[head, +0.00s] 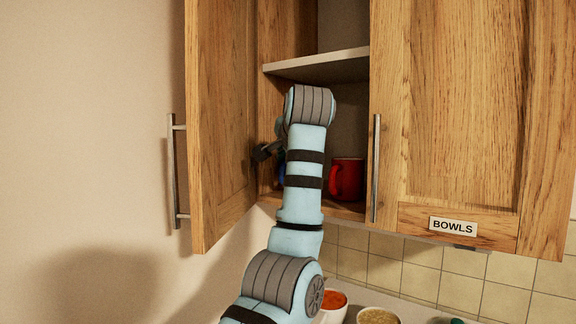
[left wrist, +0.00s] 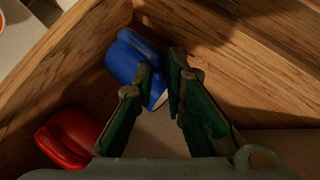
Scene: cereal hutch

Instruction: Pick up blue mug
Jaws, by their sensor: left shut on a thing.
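The blue mug (left wrist: 126,57) is inside the open cupboard, near the wooden side wall. In the head view only a thin blue sliver of the mug (head: 281,174) shows, as my left arm covers the rest. My left gripper (left wrist: 163,92) is shut on the blue mug, with its green-padded fingers either side of the mug's wall at the rim. In the head view a dark part of the left gripper (head: 264,152) shows beside the arm. Whether the mug touches the cupboard floor cannot be told. My right gripper is not in view.
A red mug (head: 346,180) stands to the right in the cupboard; it also shows in the left wrist view (left wrist: 70,137). A shelf (head: 322,66) is above. The open door (head: 222,120) is left, the closed BOWLS door (head: 480,110) right. Filled bowls (head: 378,315) sit below.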

